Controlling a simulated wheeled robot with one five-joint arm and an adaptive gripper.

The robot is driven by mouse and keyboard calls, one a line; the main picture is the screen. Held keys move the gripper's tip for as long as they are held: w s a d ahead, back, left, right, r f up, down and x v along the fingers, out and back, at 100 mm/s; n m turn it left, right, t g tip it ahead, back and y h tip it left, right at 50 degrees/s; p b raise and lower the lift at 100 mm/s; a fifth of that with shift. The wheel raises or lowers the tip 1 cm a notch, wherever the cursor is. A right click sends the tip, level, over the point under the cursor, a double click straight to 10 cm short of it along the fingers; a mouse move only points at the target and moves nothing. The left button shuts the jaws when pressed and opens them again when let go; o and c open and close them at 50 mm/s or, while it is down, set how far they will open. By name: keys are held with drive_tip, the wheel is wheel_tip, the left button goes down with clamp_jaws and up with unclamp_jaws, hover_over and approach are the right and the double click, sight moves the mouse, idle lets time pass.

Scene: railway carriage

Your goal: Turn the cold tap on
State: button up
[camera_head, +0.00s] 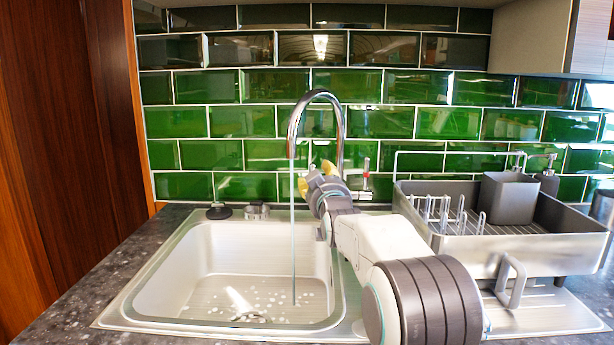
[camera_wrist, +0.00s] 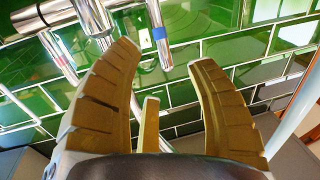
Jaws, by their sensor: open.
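The chrome tap (camera_head: 341,110) arches over the sink, and a thin stream of water (camera_head: 293,230) falls from its spout into the basin. In the wrist view, a chrome handle with a blue band (camera_wrist: 158,34) points down, beyond the gap between my fingertips. Another chrome handle with a red band (camera_wrist: 61,60) is at the left; the red mark also shows in the head view (camera_head: 366,164). My gripper (camera_head: 315,177) is open at the tap, its yellow fingers spread in the wrist view (camera_wrist: 165,57). I see nothing held, and contact is unclear. My arm hides the tap's base.
The white sink (camera_head: 220,255) lies left of my arm. Green tiles (camera_head: 385,90) close off the back. A cabinet (camera_head: 535,35) hangs at upper right.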

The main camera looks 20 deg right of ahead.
drive_tip(key=shift+f+x, duration=0.2)
drive_tip(key=shift+x, duration=1)
drive_tip(key=shift+f+x, duration=0.25)
drive_tip(key=shift+x, duration=0.95)
drive_tip(key=shift+f+x, duration=0.2)
drive_tip(key=shift+x, duration=1)
drive_tip(key=shift+o, duration=0.3)
drive_tip(key=shift+w, duration=0.1)
clamp_jaws()
